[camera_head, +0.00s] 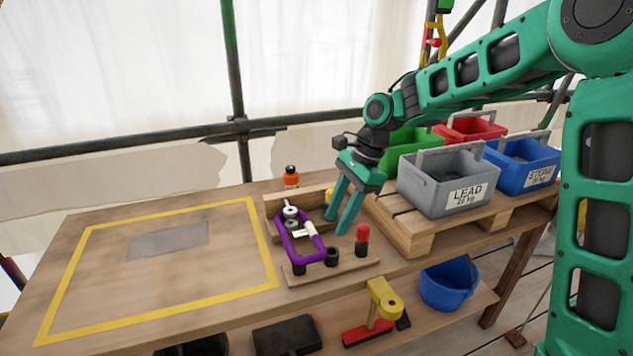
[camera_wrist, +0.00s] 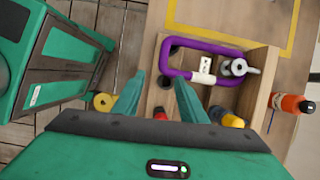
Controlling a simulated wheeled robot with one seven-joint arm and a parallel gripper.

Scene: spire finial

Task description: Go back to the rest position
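My gripper (camera_head: 348,212) hangs from the green arm above the right part of a small wooden rack on the bench. I cannot tell whether a finger touches the rack.
The wooden rack (camera_head: 350,268) holds a red-topped tool (camera_head: 362,234). An orange bottle (camera_head: 291,177) stands behind it. A grey LEAD crate (camera_head: 430,190) and blue crate (camera_head: 520,170) sit on a pallet (camera_head: 415,240) to the right. The yellow-outlined bench area (camera_head: 160,290) is clear except a grey patch.

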